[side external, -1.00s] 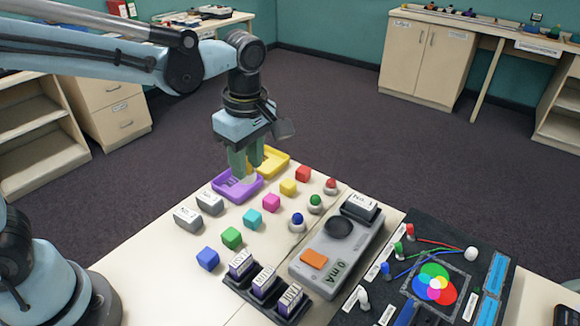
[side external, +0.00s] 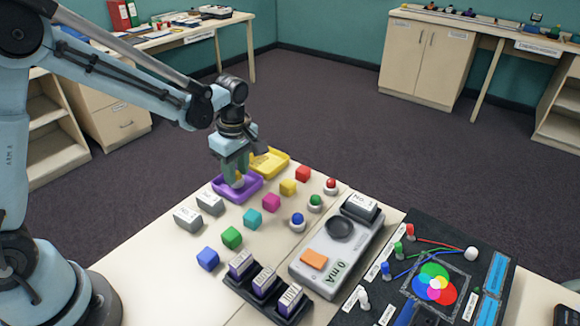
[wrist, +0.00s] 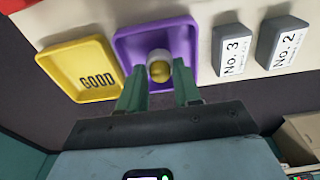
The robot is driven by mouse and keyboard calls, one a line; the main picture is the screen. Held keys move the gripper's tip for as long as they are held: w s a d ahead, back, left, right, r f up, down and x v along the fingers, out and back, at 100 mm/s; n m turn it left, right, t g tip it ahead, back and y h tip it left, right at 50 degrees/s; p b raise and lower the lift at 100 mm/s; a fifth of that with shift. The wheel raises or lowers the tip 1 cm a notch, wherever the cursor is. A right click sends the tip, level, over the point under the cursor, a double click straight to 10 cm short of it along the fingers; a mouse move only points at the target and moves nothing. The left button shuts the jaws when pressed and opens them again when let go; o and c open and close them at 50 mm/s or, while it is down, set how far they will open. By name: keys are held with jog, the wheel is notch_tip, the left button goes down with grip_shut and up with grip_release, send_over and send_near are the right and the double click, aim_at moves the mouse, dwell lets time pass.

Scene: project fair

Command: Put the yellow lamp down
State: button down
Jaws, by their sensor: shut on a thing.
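The yellow lamp (wrist: 159,70) has a pale base and a yellow dome. In the wrist view it sits between the fingertips of my gripper (wrist: 160,92), over the purple tray (wrist: 186,38). My gripper (side external: 236,178) is shut on the lamp, and its fingers reach down inside the purple tray (side external: 251,192) in the side view. A little yellow of the lamp (side external: 239,180) shows between the fingers there. Whether the lamp touches the tray floor is hard to tell.
A yellow tray (side external: 270,160) marked GOOD (wrist: 70,58) stands beside the purple one. Grey blocks No. 2 (wrist: 281,42) and No. 3 (wrist: 232,48) stand on the other side. Coloured cubes (side external: 252,217), a red lamp (side external: 331,186) and a grey meter (side external: 335,245) fill the table nearby.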

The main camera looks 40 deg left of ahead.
aim_at(241, 180)
jog(key=shift+f, duration=0.3)
jog(key=c, duration=0.8)
grip_release()
notch_tip(241, 180, up, 12)
jog(key=d, duration=0.1)
jog(key=shift+s+d+f+m+t+h, duration=0.15)
jog(key=shift+s+m+t, duration=1.05)
jog(key=shift+s+m, duration=1.3)
jog(key=shift+s+d+r+m+t+h, duration=0.15)
jog(key=shift+s+m+t, duration=1.2)
jog(key=shift+m, duration=2.15)
jog(key=shift+s+d+f+m+t+h, duration=0.15)
jog(key=shift+s+m+t, duration=0.9)
jog(key=shift+s+m, duration=1.5)
jog(key=shift+w+a+m, duration=0.1)
jog(key=shift+w+m, duration=0.35)
jog(key=shift+w, duration=0.05)
